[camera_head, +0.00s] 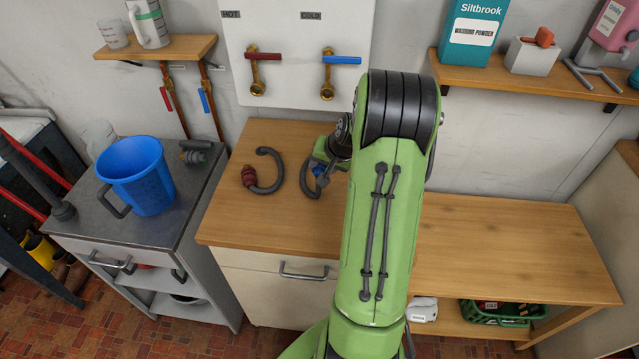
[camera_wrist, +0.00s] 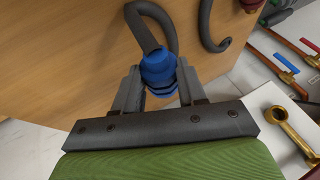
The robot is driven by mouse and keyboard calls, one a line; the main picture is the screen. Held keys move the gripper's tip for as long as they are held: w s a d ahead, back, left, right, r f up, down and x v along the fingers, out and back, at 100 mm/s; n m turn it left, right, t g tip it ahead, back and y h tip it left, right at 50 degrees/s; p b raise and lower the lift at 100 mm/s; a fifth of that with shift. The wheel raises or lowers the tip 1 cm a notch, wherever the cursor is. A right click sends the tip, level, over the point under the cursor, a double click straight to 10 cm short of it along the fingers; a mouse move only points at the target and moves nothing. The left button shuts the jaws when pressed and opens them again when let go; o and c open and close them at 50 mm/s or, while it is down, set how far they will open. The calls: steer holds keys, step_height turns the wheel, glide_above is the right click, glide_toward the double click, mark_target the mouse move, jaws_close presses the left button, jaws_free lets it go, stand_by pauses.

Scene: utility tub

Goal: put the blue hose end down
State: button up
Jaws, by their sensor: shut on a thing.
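The blue hose end (camera_wrist: 158,70) is between the two fingers of my gripper (camera_wrist: 160,90) in the wrist view, and the gripper is shut on it. Its grey hose (camera_wrist: 147,22) curves away from it over the wooden top. In the head view the blue hose end (camera_head: 318,170) is a small patch of blue beside my gripper (camera_head: 322,178), mostly covered by my arm. The wooden counter top (camera_head: 225,215) is below it. I cannot tell whether the hose end touches the wood.
A second grey hose with a red end (camera_head: 250,178) lies on the counter to the left. A blue bucket (camera_head: 140,178) stands on the grey cabinet further left. Taps with red (camera_head: 263,57) and blue (camera_head: 342,60) handles are on the wall behind. The right-hand bench top (camera_head: 510,245) is clear.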

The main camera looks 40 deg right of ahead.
step_height(320, 180, down, 4)
steer(key=shift+a+b, duration=0.1)
steer(key=shift+b, duration=0.25)
steer(key=shift+f+b, duration=0.6)
steer(key=o, duration=1.1)
steer(key=shift+r, duration=0.2)
